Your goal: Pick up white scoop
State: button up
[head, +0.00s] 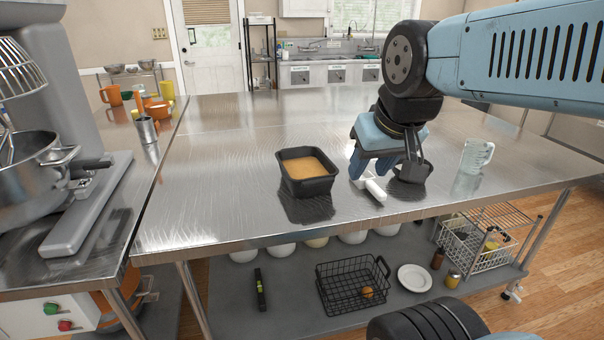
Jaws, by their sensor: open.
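The white scoop (374,189) lies on the steel table, right of the black loaf pan. Its handle end points toward the table's front edge, and its other end is partly hidden by my gripper. My gripper (385,167) reaches down from the upper right with its jaws open. It is right above the scoop's far part, with one finger on the left and one on the right in the picture. I cannot tell whether the fingers touch the scoop.
The black pan (306,184) with orange-brown contents stands to the left. A small dark container (417,174) sits close to the right of my gripper. A clear measuring cup (475,157) stands farther right. The table's left half (215,165) is bare.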

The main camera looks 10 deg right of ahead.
aim_at(367, 180)
jog(key=u, duration=0.1)
jog(key=i, duration=1.05)
jog(key=u, duration=2.9)
jog(key=k, duration=0.25)
jog(key=z, duration=0.1)
